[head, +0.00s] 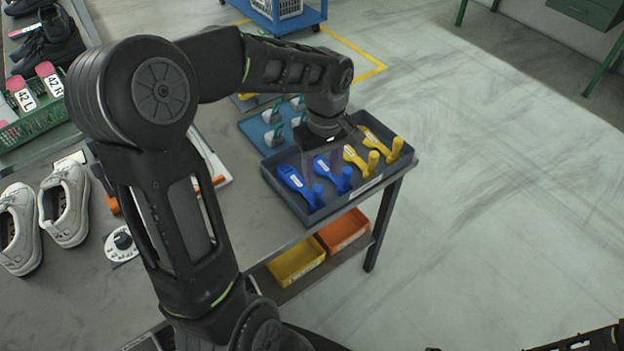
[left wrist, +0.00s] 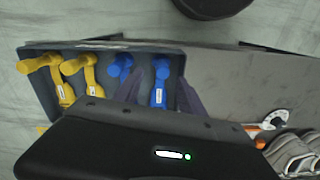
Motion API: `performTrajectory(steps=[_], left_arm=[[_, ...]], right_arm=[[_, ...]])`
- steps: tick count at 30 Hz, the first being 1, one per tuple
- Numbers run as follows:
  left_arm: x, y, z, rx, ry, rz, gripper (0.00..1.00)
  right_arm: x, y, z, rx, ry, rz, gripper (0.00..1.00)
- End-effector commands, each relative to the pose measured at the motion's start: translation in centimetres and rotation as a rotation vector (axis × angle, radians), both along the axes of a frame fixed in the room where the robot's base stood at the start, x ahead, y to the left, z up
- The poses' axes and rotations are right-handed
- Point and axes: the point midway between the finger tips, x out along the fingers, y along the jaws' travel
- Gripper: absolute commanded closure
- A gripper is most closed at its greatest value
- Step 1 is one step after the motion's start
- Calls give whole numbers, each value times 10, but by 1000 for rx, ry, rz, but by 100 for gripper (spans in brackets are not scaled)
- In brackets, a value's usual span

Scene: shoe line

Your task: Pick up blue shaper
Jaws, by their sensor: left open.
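Two blue shapers lie side by side in a dark grey tray (head: 318,215) at the table corner: the left one (head: 292,180) and the right one (head: 322,168) in the head view. My left gripper (head: 336,160) is open and points down over the tray, close above the blue shapers. In the left wrist view, the open fingers (left wrist: 158,92) stand on either side of one blue shaper (left wrist: 159,84). The other blue shaper (left wrist: 121,67) is partly hidden by a finger. I cannot tell whether the fingers touch anything.
Two yellow shapers (head: 356,157) share the tray. A blue mat (head: 258,127) with several green-and-white items lies behind it. Yellow (head: 296,262) and orange (head: 342,230) bins sit on the shelf below. White shoes (head: 64,205) and a green basket (head: 38,128) are at left.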

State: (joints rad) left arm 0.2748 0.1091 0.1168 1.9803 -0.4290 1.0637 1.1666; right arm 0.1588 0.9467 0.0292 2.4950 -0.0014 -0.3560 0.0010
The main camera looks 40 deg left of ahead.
Motion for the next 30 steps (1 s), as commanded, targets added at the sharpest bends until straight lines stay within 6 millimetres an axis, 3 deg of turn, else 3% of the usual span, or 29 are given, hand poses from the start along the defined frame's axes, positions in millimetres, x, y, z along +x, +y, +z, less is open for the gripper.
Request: performTrajectory(steps=[10,18,30], left_arm=[[-2,3,3,9,7,17,52],[-3,4,-21,7,8,17,52],[-4,4,-28,7,8,16,52]], right_arm=[[0,0,0,0,0,0,64],[0,0,2,0,0,0,64],[0,0,3,0,0,0,64]])
